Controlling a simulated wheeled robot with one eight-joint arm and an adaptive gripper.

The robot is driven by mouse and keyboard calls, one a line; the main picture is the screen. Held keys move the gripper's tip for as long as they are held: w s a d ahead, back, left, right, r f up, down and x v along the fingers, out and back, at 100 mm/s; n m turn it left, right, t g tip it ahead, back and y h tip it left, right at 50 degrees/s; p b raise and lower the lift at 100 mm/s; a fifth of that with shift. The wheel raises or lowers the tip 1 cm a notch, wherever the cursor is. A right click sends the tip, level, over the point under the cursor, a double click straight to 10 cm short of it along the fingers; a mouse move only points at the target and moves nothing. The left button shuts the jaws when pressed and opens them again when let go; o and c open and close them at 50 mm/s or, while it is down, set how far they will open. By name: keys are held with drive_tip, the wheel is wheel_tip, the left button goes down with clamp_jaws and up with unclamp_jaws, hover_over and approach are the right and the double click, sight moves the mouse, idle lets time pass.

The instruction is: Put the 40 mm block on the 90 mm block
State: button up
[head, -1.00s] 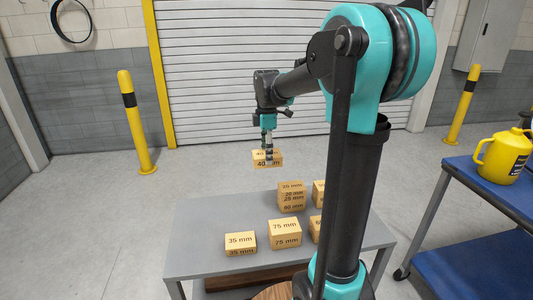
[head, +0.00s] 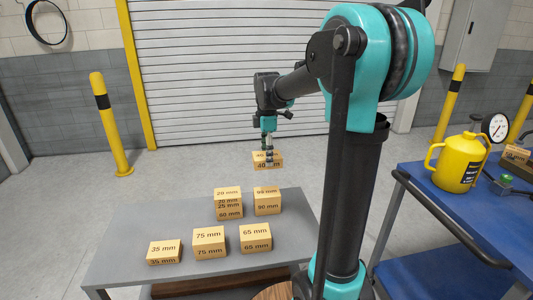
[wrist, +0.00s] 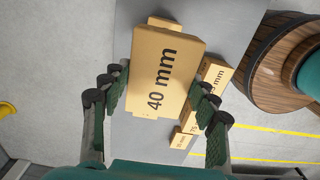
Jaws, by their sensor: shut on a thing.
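The tan 40 mm block (head: 260,164) is held in my gripper (head: 269,157), in the air above the far edge of the grey table. In the wrist view the 40 mm block (wrist: 160,72) lies between the two dark green finger pads, its label facing the camera. The block whose label looks like 90 mm (head: 268,208) stands at the back right of the group on the table. In the head view the held block is above and beyond it, with a clear gap. In the wrist view I cannot tell which block below is the 90 mm one.
A stack with a 60 mm block (head: 229,214) at its base stands just left of the 90 mm block. In front are blocks of 35 mm (head: 163,253), 75 mm (head: 209,243) and 65 mm (head: 255,238). A blue cart (head: 415,180) with a yellow jug (head: 457,165) is at right.

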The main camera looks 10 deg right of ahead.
drive_tip(key=shift+f, duration=4.65)
drive_tip(key=shift+f, duration=1.35)
drive_tip(key=o, duration=1.6)
drive_tip(key=shift+o, duration=0.2)
drive_tip(key=shift+r, duration=4)
